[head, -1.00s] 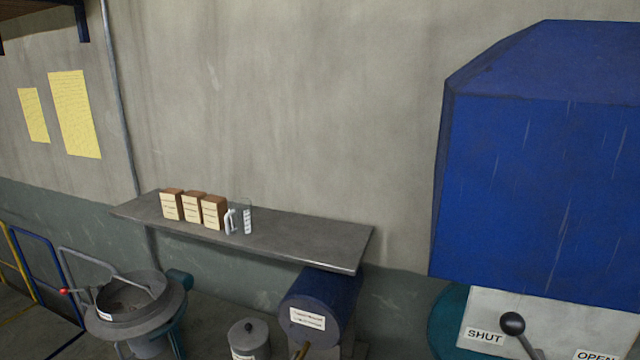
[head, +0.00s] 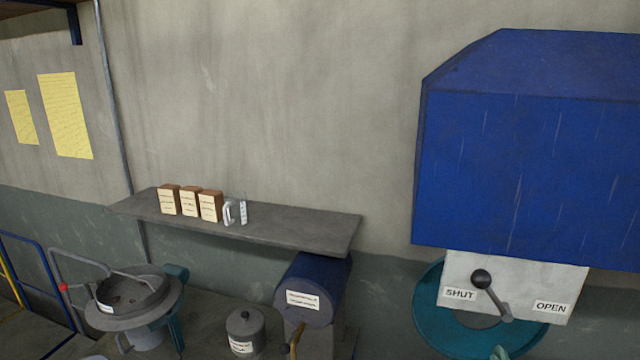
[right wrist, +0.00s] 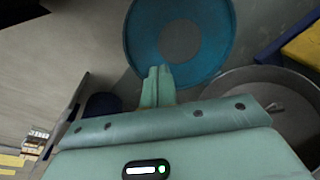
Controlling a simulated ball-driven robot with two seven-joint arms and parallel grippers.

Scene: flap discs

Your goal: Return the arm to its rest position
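My right gripper (head: 499,353) just shows at the bottom edge of the head view, below the lever plate. In the right wrist view its two pale green fingers (right wrist: 158,84) are together, with nothing visible between them. Beyond them is a teal disc with a grey centre (right wrist: 182,42); a gap to it cannot be judged. In the head view, the black-knobbed lever (head: 492,294) leans toward the SHUT label on a pale plate (head: 540,280). My left gripper is not in view.
A large blue hopper (head: 530,170) hangs above the lever plate. Below are a blue drum (head: 318,285), a lidded pot (head: 246,333) and a round grey pan (head: 130,300).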

